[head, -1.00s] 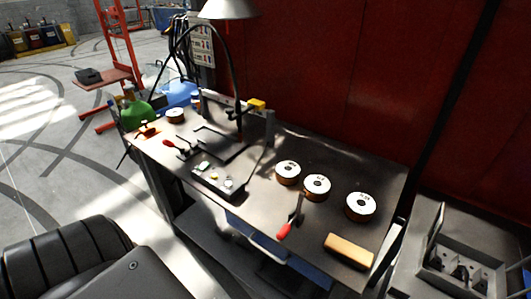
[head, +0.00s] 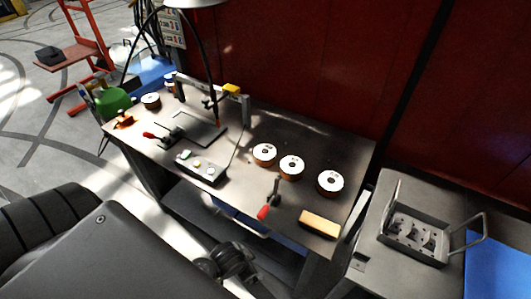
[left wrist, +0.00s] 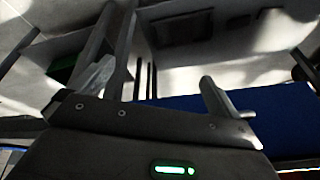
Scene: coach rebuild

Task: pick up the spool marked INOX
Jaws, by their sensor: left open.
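Three copper-coloured spools with white, dark-centred tops stand in a row on the dark workbench (head: 240,185): a left one (head: 264,153), a middle one (head: 291,167) and a right one (head: 331,182). A fourth spool (head: 151,100) stands at the bench's far left end. The marks are too small to read, so I cannot tell which is INOX. My left gripper (head: 232,262) is low in front of the bench, apart from the spools. In the left wrist view its fingers (left wrist: 165,85) are open with nothing between them. My right gripper is not in view.
A red-handled tool (head: 268,205) and a tan block (head: 319,223) lie in front of the spools. A button box (head: 201,168) and a lamp arm (head: 210,70) are to the left. A metal tray (head: 415,238) with a handle stands on the right-hand surface.

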